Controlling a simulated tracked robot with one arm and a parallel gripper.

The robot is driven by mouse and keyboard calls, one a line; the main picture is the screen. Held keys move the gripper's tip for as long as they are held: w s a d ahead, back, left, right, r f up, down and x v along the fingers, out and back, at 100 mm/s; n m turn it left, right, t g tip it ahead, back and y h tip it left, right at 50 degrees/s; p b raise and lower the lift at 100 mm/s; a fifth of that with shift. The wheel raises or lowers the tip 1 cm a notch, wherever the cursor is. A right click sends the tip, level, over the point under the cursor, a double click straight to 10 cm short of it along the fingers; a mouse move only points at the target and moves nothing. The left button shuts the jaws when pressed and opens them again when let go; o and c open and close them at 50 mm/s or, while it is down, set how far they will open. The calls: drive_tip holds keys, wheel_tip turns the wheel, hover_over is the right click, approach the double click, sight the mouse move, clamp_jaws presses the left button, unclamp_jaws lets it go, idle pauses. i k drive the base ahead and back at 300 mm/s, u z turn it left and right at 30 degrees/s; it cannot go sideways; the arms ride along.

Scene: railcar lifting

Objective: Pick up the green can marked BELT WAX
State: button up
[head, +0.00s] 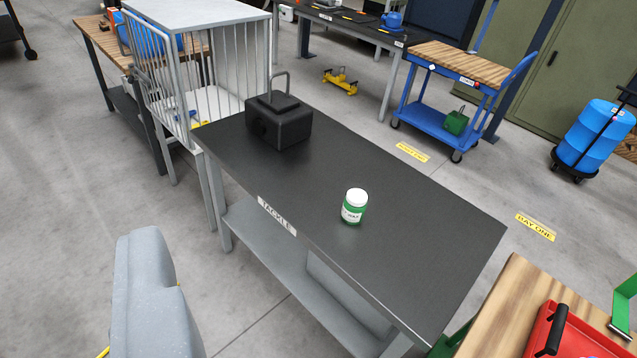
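A small green can (355,207) with a white lid and a white label stands upright on the dark top of the bench marked TACKLE (412,222). The print on its label is too small to read surely. It stands near the front edge, right of the picture's middle, with nothing touching it. A pale grey rounded part of my own arm or gripper (150,295) fills the lower left, well apart from the can. No fingertips can be made out, and nothing is seen held.
A black block with a handle (279,118) stands on the bench's far left end. A wire cage (190,75) is beyond it. A wooden bench (500,310) with a red toolbox (575,335) is at lower right. A blue cart (440,120) stands behind; floor lies between.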

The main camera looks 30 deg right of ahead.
sight(352, 215)
drive_tip(key=z, duration=0.2)
drive_tip(key=i, duration=1.05)
drive_tip(key=z, duration=0.45)
